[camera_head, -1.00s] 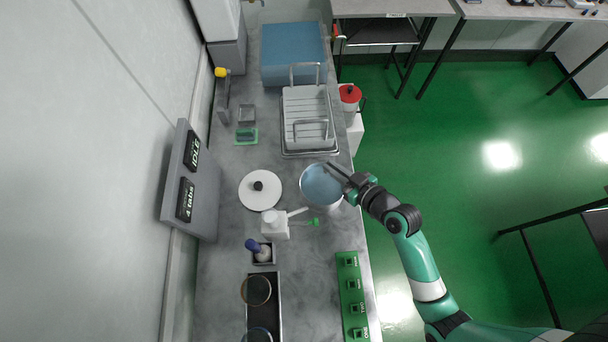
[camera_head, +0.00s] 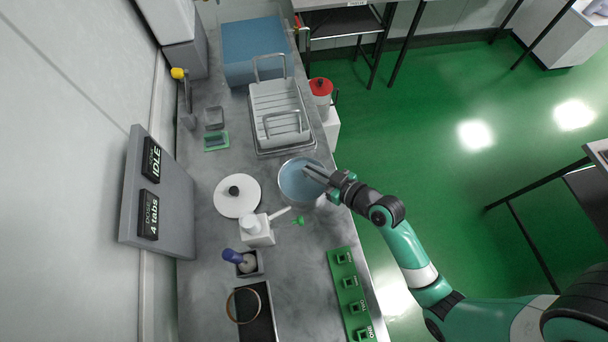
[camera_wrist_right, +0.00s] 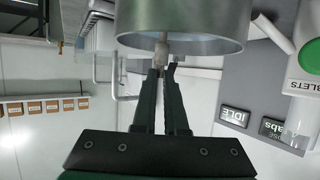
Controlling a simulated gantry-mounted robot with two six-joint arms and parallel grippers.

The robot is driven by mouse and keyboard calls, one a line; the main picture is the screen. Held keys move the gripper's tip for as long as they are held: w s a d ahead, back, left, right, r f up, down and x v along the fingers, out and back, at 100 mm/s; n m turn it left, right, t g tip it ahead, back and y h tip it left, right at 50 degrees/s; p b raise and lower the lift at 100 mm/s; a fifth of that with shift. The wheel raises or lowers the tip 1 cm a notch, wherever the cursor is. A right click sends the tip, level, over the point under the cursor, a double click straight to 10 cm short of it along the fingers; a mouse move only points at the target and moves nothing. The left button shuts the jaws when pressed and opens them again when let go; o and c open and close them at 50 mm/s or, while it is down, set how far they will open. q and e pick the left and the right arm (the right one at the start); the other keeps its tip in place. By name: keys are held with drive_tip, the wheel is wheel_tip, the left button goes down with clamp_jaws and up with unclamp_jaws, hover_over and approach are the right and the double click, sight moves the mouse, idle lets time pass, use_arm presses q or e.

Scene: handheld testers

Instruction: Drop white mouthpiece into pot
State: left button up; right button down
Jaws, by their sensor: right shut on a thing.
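The pot (camera_head: 291,188) stands near the right edge of the counter, uncovered, with a blue-grey inside. In the right wrist view its metal wall (camera_wrist_right: 205,22) fills the top. My right gripper (camera_head: 308,171) reaches over the pot from the right. In the right wrist view my right gripper (camera_wrist_right: 162,68) is shut on a small pale piece, the white mouthpiece (camera_wrist_right: 162,48), which overlaps the pot's rim in the picture. Whether it touches the pot I cannot tell. The mouthpiece is too small to make out in the head view. My left gripper is not in view.
A white lid (camera_head: 222,200) with a black knob lies left of the pot. A white dispenser (camera_head: 258,236) and a small green piece (camera_head: 298,221) are in front. A dish rack (camera_head: 278,108) stands behind; a green labelled strip (camera_head: 350,290) lies at front right.

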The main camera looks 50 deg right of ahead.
drive_tip(key=c, duration=0.9)
unclamp_jaws()
drive_tip(key=p+v, duration=0.1)
drive_tip(key=v, duration=1)
drive_tip(key=shift+s+r+p, duration=0.2)
drive_tip(key=shift+s+p, duration=0.1)
drive_tip(key=shift+p, duration=0.1)
